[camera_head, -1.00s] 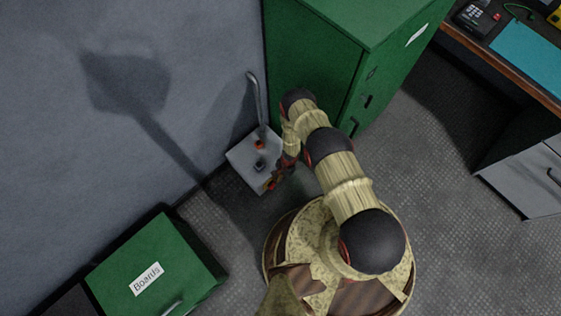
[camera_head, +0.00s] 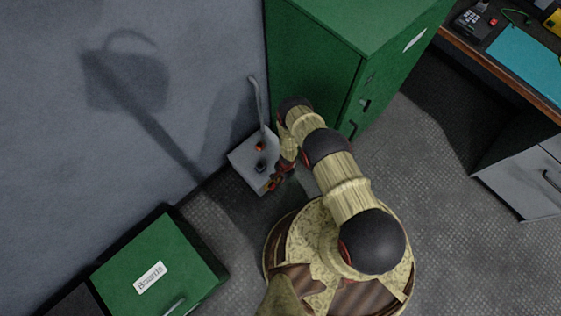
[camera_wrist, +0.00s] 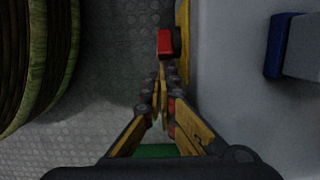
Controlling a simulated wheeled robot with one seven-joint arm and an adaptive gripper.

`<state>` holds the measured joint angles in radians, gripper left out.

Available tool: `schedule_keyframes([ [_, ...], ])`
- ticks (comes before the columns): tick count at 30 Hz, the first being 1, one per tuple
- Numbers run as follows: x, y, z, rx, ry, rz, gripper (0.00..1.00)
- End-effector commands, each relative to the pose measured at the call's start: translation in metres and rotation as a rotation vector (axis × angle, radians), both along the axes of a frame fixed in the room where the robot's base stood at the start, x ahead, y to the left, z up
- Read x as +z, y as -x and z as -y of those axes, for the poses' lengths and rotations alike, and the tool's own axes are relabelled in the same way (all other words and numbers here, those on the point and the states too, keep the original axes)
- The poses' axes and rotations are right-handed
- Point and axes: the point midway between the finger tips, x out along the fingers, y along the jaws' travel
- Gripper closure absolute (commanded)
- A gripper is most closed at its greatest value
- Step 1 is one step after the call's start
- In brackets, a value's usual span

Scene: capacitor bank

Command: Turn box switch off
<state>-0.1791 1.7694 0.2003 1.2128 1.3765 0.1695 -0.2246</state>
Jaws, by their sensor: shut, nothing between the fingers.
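The light grey switch box (camera_head: 240,160) stands by the wall, left of the tall green cabinet, with a pipe rising from its top. In the wrist view the box's pale surface (camera_wrist: 225,100) fills the right side. A red switch piece (camera_wrist: 165,43) with a dark part beside it sits at the box's yellow-edged side. My gripper (camera_wrist: 161,80) is shut and empty, with its fingertips just short of the red piece. Whether they touch it I cannot tell. In the head view my gripper (camera_head: 274,182) is beside the box's right side, and the red piece cannot be made out clearly.
A blue-ended part (camera_wrist: 285,45) sticks out from the box. The tall green cabinet (camera_head: 310,60) stands close behind my arm. A low green box labelled Boards (camera_head: 150,250) is at lower left. A desk (camera_head: 525,160) is at right. Floor between is clear.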

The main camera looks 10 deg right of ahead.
Motion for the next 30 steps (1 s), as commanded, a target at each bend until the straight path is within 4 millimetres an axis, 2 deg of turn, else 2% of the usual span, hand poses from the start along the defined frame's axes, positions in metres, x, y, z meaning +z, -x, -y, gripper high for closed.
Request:
schedule_keyframes([
  [30,0.017,0.012,-0.016,0.000,0.000,-0.001,1.00],
])
